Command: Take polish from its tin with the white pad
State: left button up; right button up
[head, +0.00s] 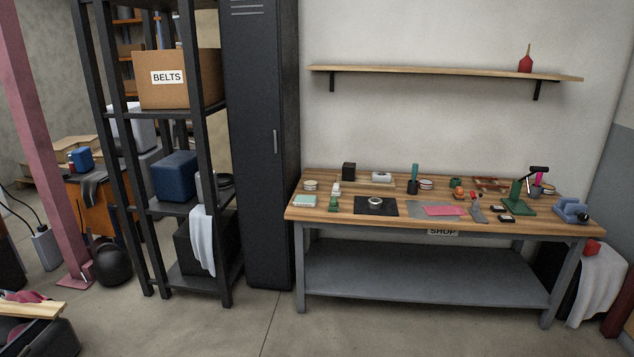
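A wooden-topped workbench (470,214) stands against the wall at the right, with many small items on it. Round, flat, tin-like things stand at its back left (311,185) and back middle (426,184). A silvery round thing (375,202) lies on a black mat (391,209). A small white thing (337,187) stands near the left end. At this distance I cannot tell which is the polish tin or the white pad. Neither of my grippers is in view.
A black shelf rack holds a BELTS box (148,90) and a blue box (175,176). A dark locker (262,140) stands between rack and bench. A wall shelf (440,73) carries a red bottle (525,60). The concrete floor (250,325) before the bench is clear.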

aim_at(335, 190)
jog(key=i, duration=2)
